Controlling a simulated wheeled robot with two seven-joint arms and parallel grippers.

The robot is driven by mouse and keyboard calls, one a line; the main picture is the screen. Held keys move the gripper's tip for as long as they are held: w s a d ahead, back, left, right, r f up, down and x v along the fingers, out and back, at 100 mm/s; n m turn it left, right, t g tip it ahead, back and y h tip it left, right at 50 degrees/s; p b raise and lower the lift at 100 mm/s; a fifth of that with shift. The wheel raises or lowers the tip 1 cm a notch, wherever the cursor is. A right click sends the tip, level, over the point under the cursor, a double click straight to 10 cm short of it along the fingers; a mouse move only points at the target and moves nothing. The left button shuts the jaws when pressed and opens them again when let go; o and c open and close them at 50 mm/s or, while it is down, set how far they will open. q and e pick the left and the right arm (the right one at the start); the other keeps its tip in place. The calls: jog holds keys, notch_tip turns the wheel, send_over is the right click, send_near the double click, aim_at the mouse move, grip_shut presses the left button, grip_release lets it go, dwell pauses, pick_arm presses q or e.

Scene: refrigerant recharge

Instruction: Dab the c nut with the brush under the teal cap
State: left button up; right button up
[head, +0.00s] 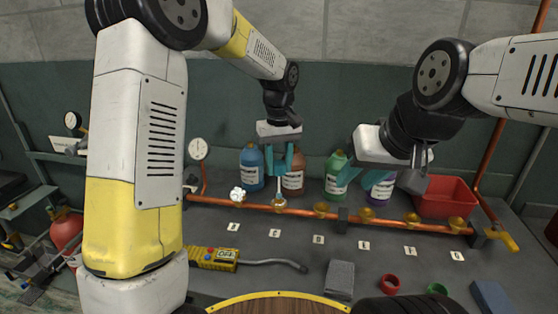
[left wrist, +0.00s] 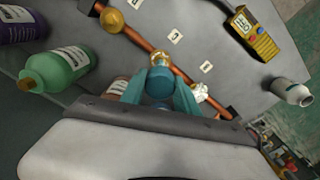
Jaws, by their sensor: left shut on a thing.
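My left gripper (head: 281,172) is shut on the teal cap (left wrist: 159,84), which sits between its teal fingers. A pale brush stem (head: 279,190) points down from the cap to the second brass nut from the left on the copper pipe. That nut (head: 279,204) also shows just past the cap in the left wrist view (left wrist: 160,58). The brush end is at or just above the nut; contact is hard to tell. The tag (head: 274,233) in front of it is too small to read surely. My right gripper (head: 366,180) is open and empty, in front of the bottles.
White foam (head: 237,195) covers the leftmost nut. Blue (head: 251,170), brown (head: 293,180), green (head: 335,175) and purple (head: 379,192) bottles stand behind the copper pipe (head: 300,209). A red bin (head: 446,197) is at right. A yellow detector (head: 213,258) lies in front.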

pick_arm(q)
jog(key=shift+r, duration=3.5)
